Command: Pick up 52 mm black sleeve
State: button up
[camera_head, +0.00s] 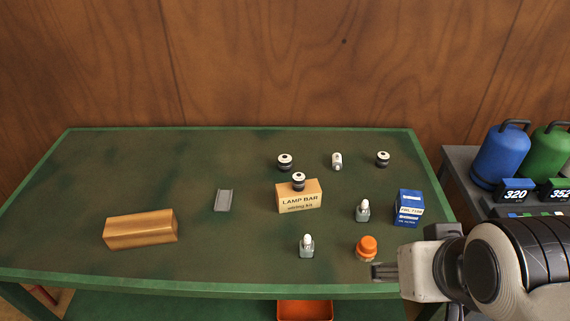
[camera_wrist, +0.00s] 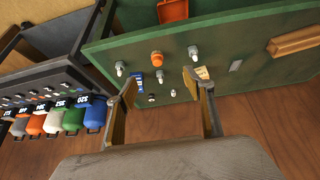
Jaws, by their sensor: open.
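Three small black cylindrical pieces with white tops are on the green table. One black piece (camera_head: 285,162) stands at the back. Another black piece (camera_head: 298,181) sits on the LAMP BAR box (camera_head: 299,201). A third black piece (camera_head: 383,159) stands at the back right. I cannot read any size on them, so I cannot tell which is the 52 mm sleeve. My gripper (camera_head: 384,271) is over the front right edge of the table, well apart from all three. In the wrist view my gripper (camera_wrist: 160,78) is open, with nothing between its fingers.
A blue box (camera_head: 408,208), an orange-capped jar (camera_head: 366,247) and two grey bottles (camera_head: 363,211) (camera_head: 307,246) stand nearer my gripper. A white piece (camera_head: 337,161) is at the back. A wooden block (camera_head: 140,229) and grey channel (camera_head: 223,201) lie left. The table's far left is clear.

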jog(key=w+d+r+t+h, duration=0.1)
jog(key=w+d+r, duration=0.15)
jog(key=w, duration=0.65)
jog(key=w+d+r+t, duration=0.1)
jog(key=w+r+t, duration=0.15)
jog(key=w, duration=0.65)
jog(key=w+d+r+t+h, duration=0.15)
jog(key=w+r, duration=0.25)
jog(key=w, duration=0.5)
jog(key=w+a+f+n+t+y, duration=0.1)
jog(key=w+a+n+y, duration=0.1)
jog(key=w, duration=0.8)
jog(key=w+a+f+n+t+y, duration=0.1)
jog(key=w+n, duration=0.1)
jog(key=w, duration=0.8)
jog(key=n+g+y, duration=0.3)
jog(key=n+y, duration=0.3)
jog(key=y, duration=0.3)
send_over(289, 160)
jog(key=d, duration=0.8)
notch_tip(289, 160, down, 22)
jog(key=s+a+f+g, duration=0.1)
jog(key=f, duration=0.2)
jog(key=s+a+f+g+y, duration=0.1)
jog(key=f, duration=0.2)
jog(key=s+a+f+n, duration=0.1)
jog(key=f, duration=0.3)
jog(key=shift+s+a+g+y, duration=0.1)
jog(key=shift+a+g+y, duration=0.15)
jog(key=shift+g, duration=0.15)
